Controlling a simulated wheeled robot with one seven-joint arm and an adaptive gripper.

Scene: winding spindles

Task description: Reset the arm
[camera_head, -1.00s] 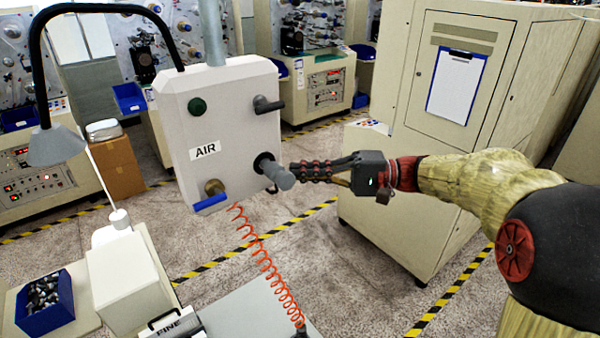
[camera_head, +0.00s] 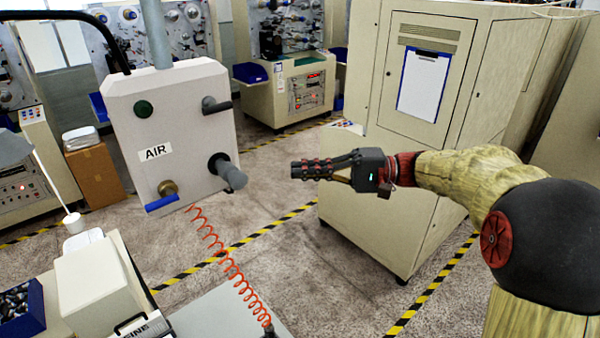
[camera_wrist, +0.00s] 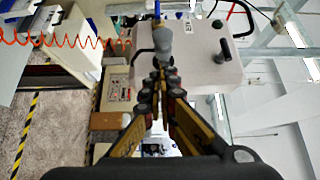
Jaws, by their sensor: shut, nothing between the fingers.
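My gripper (camera_head: 296,170) is at the middle of the head view, held out to the left by my arm. Its fingers are shut and empty. A gap of floor shows between its tips and the dark knob with a grey end (camera_head: 230,174) on the white AIR box (camera_head: 182,122). In the wrist view, my gripper's fingers (camera_wrist: 160,66) meet near the centre and point towards the AIR box (camera_wrist: 200,66), whose grey-ended knob (camera_wrist: 162,40) shows just beyond the tips.
A beige cabinet (camera_head: 385,210) with a clipboard (camera_head: 423,82) stands close behind my arm. Winding machines (camera_head: 292,88) line the back. A red coiled hose (camera_head: 225,262) hangs below the AIR box. A blue bin (camera_head: 22,312) is at lower left. Striped floor between is open.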

